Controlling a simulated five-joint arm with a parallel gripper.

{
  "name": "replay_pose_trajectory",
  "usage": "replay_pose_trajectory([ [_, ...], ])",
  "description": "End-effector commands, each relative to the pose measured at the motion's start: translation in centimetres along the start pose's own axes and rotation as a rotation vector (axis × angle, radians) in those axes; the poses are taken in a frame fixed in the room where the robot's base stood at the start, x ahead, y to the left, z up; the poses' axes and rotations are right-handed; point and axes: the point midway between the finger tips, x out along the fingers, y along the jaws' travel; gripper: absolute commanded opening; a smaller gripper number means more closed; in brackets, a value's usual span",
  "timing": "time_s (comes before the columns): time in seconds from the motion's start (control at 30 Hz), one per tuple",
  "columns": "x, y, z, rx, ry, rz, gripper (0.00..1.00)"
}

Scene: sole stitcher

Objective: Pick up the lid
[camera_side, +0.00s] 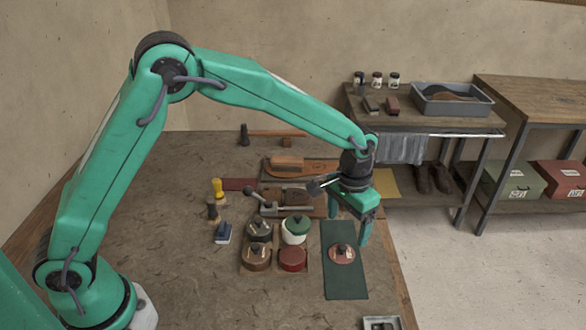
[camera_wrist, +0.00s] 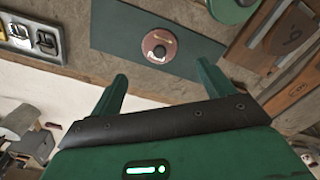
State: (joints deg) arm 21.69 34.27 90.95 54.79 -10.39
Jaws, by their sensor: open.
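The lid (camera_side: 342,253) is a small reddish-brown disc with a dark knob and a pale label. It lies flat on a dark green mat (camera_side: 345,285). In the wrist view the lid (camera_wrist: 159,47) shows whole, beyond the fingertips and roughly midway between them, on the same mat (camera_wrist: 112,38). My gripper (camera_side: 350,224) is open and empty. It hangs above the far part of the mat, apart from the lid; its two fingers also show in the wrist view (camera_wrist: 162,72).
Left of the mat stand several round tins: a black one (camera_side: 259,229), a green-topped one (camera_side: 295,231), a brown one (camera_side: 256,258) and a red one (camera_side: 293,260) without a knob. A metal tray (camera_side: 382,323) lies at the near edge. Shoe-making tools and boards lie behind.

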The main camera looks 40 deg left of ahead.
Motion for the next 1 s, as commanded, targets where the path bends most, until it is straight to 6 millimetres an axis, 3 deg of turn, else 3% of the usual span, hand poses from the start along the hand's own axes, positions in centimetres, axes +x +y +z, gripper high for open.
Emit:
replay_pose_trajectory([
  [0.23, 2.0, 0.0, 0.1, 0.000, -0.002, 0.000, 0.81],
  [0.57, 2.7, 0.0, 0.1, 0.000, -0.001, 0.000, 0.81],
  [1.0, 7.0, 0.0, 0.4, 0.000, -0.001, 0.000, 0.81],
])
